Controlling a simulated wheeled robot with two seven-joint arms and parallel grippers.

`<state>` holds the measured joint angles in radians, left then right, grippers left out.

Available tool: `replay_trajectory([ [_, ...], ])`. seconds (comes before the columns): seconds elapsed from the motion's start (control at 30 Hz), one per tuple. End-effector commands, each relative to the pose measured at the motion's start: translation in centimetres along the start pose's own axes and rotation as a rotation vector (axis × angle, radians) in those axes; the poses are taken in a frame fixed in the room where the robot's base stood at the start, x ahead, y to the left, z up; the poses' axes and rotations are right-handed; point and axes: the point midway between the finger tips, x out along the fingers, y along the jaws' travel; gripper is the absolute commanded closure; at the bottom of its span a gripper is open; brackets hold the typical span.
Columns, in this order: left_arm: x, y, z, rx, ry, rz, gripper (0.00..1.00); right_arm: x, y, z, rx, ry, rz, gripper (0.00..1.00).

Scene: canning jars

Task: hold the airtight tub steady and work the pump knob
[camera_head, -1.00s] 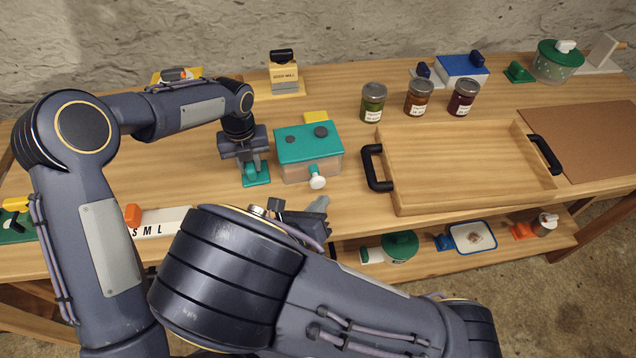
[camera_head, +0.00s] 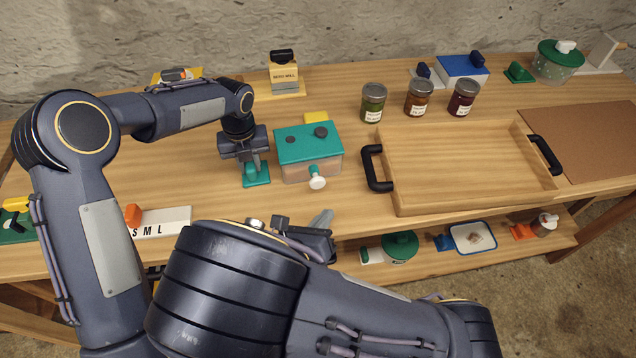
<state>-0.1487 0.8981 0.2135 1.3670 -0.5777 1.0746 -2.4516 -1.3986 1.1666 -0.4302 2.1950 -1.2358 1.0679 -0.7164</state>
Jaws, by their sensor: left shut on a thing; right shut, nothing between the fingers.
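The airtight tub (camera_head: 310,160) stands upright on the table, a clear box with a teal lid (camera_head: 308,146) that has two dark round knobs. A white pump knob (camera_head: 317,183) sticks out of its front. A teal grip piece on a flat foot (camera_head: 256,177) is at the tub's left. My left gripper (camera_head: 251,166) points down and is shut on this teal piece; its fingers partly hide it. My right gripper (camera_head: 323,222) is shut and empty in front of the table's edge, below and apart from the pump knob. My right arm hides part of it.
A wooden tray (camera_head: 470,205) with black handles is right of the tub. Three filled jars (camera_head: 418,98) stand behind it. A labelled mill (camera_head: 284,73) stands at the back. The lower shelf (camera_head: 500,255) holds a green-lidded container (camera_head: 400,246). Bare table lies between tub and front edge.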

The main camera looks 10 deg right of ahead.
Motion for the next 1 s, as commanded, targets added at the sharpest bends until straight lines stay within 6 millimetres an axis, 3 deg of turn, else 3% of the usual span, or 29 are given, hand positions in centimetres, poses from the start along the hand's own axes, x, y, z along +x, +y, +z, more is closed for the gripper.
replay_trajectory([
  [0.17,0.0,0.0,0.0,-0.001,0.0,0.0,1.0,0.0,0.0,0.0,0.0,0.0,0.0,1.0],
  [0.2,0.0,0.0,0.0,-0.001,0.0,0.0,0.74,0.0,0.0,0.0,0.0,0.0,0.0,1.0],
  [0.4,0.0,0.0,0.0,0.0,0.0,0.0,0.51,0.0,0.0,0.0,0.0,0.0,0.0,1.0],
  [0.77,-0.8,0.0,0.1,0.0,-0.002,-0.001,0.51,0.0,0.0,0.0,0.0,0.0,0.0,1.0],
  [1.0,-5.5,-0.1,0.1,-0.001,-0.006,-0.002,0.51,0.0,0.0,0.0,0.0,0.0,0.0,1.0],
])
